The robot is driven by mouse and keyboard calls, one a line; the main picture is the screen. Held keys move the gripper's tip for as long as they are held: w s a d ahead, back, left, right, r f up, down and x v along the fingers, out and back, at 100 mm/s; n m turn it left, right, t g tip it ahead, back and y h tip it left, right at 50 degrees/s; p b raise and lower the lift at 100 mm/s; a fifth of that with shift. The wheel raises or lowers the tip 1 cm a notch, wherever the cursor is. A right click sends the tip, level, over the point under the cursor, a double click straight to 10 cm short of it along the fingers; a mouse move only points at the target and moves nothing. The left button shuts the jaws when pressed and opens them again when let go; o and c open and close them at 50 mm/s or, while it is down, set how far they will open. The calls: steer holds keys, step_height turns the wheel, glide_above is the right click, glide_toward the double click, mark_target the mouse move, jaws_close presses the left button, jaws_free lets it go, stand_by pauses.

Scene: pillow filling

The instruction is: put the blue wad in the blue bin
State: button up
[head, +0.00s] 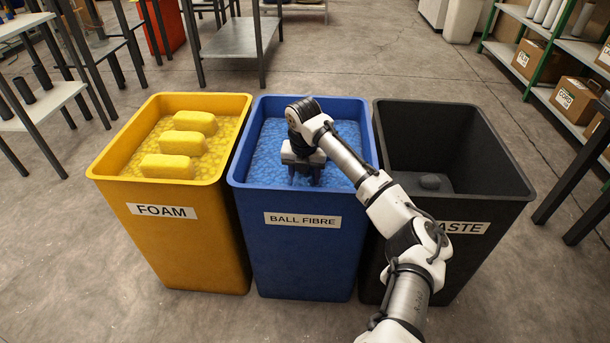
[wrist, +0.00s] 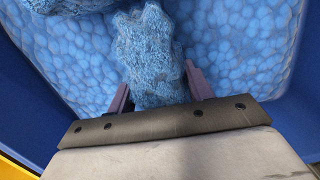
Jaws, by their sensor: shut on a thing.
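The blue wad (wrist: 148,50) is a fuzzy, lumpy piece between the two fingers of my gripper (wrist: 160,88) in the wrist view. My gripper (head: 304,178) is shut on it and points down inside the mouth of the blue bin (head: 310,268), labelled BALL FIBRE. In the head view the wad is hidden behind the gripper. The bin's fill of pale blue balls (wrist: 235,45) lies below the wad; I cannot tell whether the wad touches it. Another fuzzy blue lump (wrist: 70,4) shows at the top left of the wrist view.
A yellow bin (head: 190,250) labelled FOAM, with yellow blocks (head: 190,143) on its fill, stands on the left. A black bin (head: 480,215) with a dark grey lump (head: 431,182) inside stands on the right, partly behind my arm. Shelves with boxes (head: 574,100) stand far right.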

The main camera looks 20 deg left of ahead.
steer(key=o, duration=1)
